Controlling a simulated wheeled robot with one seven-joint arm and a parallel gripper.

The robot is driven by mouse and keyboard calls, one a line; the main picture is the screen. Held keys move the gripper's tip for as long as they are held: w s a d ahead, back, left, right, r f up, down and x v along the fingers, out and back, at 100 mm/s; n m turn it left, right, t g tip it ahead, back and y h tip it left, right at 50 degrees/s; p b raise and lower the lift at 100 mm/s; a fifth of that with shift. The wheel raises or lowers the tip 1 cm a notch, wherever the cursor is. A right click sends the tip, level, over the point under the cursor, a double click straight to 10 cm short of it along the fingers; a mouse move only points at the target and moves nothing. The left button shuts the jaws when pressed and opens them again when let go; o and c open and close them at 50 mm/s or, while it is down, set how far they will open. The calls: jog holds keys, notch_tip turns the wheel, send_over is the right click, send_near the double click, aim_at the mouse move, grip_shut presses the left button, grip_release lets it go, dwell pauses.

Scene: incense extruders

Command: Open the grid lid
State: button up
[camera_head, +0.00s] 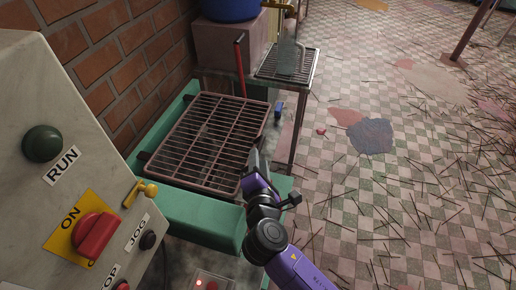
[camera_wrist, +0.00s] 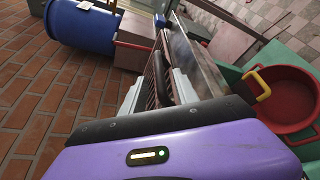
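The grid lid (camera_head: 205,143) is a brown metal grille lying flat, closed, over the green machine body (camera_head: 195,208). My gripper (camera_head: 255,160) is at the lid's right edge, close beside it in the head view. In the wrist view the two pale fingers of my gripper (camera_wrist: 158,88) stand apart. A dark curved bar (camera_wrist: 161,78), which looks like a handle of the lid, shows between them. I cannot tell whether either finger touches it. Part of the lid's near right corner is hidden by my gripper.
A control panel (camera_head: 62,185) with knobs stands close at the left. A red upright bar (camera_head: 240,68) rises behind the lid. A slatted side table (camera_head: 302,68) stands at the back right. A blue barrel (camera_wrist: 88,24) and a red pot (camera_wrist: 290,95) show in the wrist view.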

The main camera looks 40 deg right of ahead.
jog(key=shift+x, duration=2.6)
grip_shut()
